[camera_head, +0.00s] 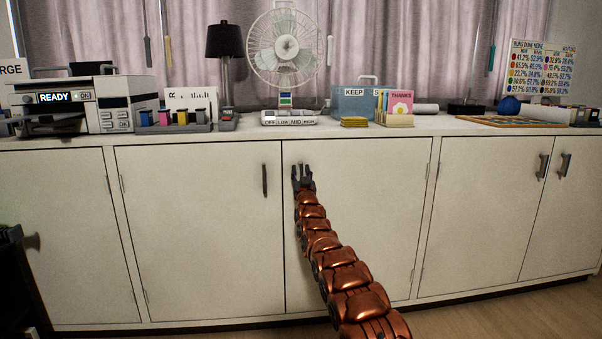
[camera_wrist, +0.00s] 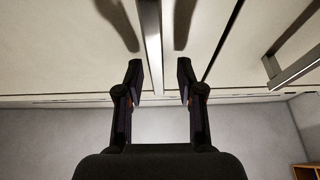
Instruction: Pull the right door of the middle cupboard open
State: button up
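The right door (camera_head: 360,225) of the middle cupboard is off-white and looks shut, flush with the left door (camera_head: 200,230). My gripper (camera_head: 302,172) is at the upper left of the right door, close to the seam, and covers that door's handle in the head view. In the wrist view, my gripper (camera_wrist: 160,80) is open. The right door's metal handle (camera_wrist: 151,45) runs between the two fingers, with a gap visible on either side. The left door's handle (camera_head: 264,180) is a dark vertical bar; it also shows at the right in the wrist view (camera_wrist: 296,68).
The countertop (camera_head: 250,136) above holds a printer (camera_head: 85,103), a fan (camera_head: 286,48), a lamp (camera_head: 224,45) and a blue file box (camera_head: 353,104). The cupboard on the right (camera_head: 485,205) looks shut. Floor (camera_head: 500,312) shows clear at the lower right.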

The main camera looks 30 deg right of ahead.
jog(key=shift+w+d+r, duration=0.15)
jog(key=shift+w+r, duration=0.05)
jog(key=shift+r, duration=0.05)
jog(key=shift+c, duration=0.2)
jog(key=shift+f, duration=0.1)
grip_shut()
dwell(0.5)
